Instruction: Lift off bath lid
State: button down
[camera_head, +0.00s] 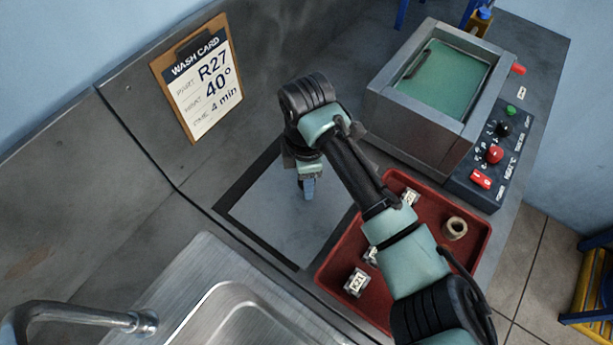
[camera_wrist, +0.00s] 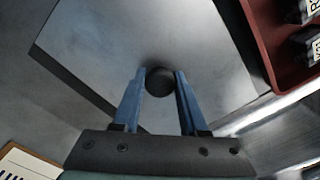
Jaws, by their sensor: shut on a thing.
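The bath lid is a flat grey plate (camera_head: 275,215) with a black knob (camera_wrist: 159,86) in its middle. It lies level over a dark-edged square on the bench, left of the bath; whether it touches the bench I cannot tell. My gripper (camera_head: 307,190) points down at it, and in the wrist view its blue fingers (camera_wrist: 160,76) are shut on the knob from both sides. The bath (camera_head: 410,123) is a grey metal box at the upper right, uncovered, with green liquid (camera_head: 443,80) inside.
A red tray (camera_head: 478,240) with labelled parts (camera_head: 356,282) and a tan ring (camera_head: 454,228) lies right of the lid, partly behind my arm. A control panel (camera_head: 490,155) adjoins the bath. A sink (camera_head: 235,315) is at the front. A wash card (camera_head: 203,82) leans on the back wall.

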jog(key=shift+f, duration=0.3)
grip_release()
dwell(0.6)
